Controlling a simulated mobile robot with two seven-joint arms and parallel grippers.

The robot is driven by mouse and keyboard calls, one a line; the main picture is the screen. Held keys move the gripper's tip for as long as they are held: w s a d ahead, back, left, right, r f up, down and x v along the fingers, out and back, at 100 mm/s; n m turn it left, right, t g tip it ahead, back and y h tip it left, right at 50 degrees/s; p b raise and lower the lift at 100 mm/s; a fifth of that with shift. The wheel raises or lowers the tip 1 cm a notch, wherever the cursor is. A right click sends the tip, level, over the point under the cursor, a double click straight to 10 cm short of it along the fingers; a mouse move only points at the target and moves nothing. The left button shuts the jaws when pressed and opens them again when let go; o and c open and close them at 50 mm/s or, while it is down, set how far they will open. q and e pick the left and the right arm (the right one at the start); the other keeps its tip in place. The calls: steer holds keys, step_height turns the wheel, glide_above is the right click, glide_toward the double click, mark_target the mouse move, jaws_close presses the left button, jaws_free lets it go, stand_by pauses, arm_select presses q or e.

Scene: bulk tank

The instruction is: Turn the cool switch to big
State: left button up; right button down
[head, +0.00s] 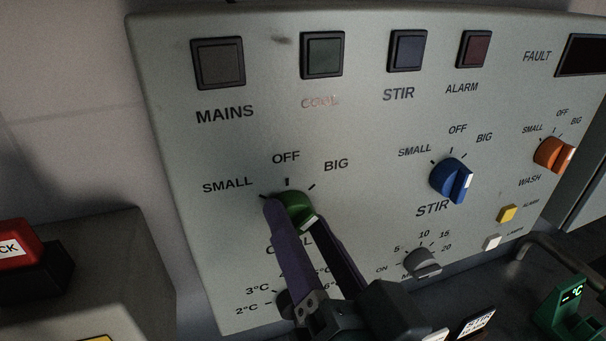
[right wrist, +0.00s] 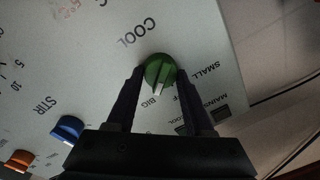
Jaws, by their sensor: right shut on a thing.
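The cool switch is a green rotary knob (head: 298,207) on the grey panel, among SMALL, OFF and BIG marks in the head view. My right gripper (head: 293,214) reaches up from below, its two fingers on opposite sides of the knob, shut on it. In the right wrist view the green knob (right wrist: 160,69) sits between the fingertips (right wrist: 160,76), with its white-ended grip bar pointing roughly to the BIG label (right wrist: 151,103). The fingers partly hide the knob and the COOL label in the head view, so its exact setting is unclear there. My left gripper is not in view.
A blue STIR knob (head: 451,179) and an orange WASH knob (head: 553,154) are to the right. A grey dial (head: 422,263) lies below. The dark green COOL lamp (head: 322,55) is above. A red button (head: 18,242) on a grey box stands at left.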

steer(key=shift+c, duration=1.4)
jaws_free()
steer(key=shift+s, duration=0.1)
steer(key=b+v, duration=0.1)
steer(key=v, duration=0.8)
steer(key=shift+s+d, duration=0.15)
steer(key=shift+s, duration=0.2)
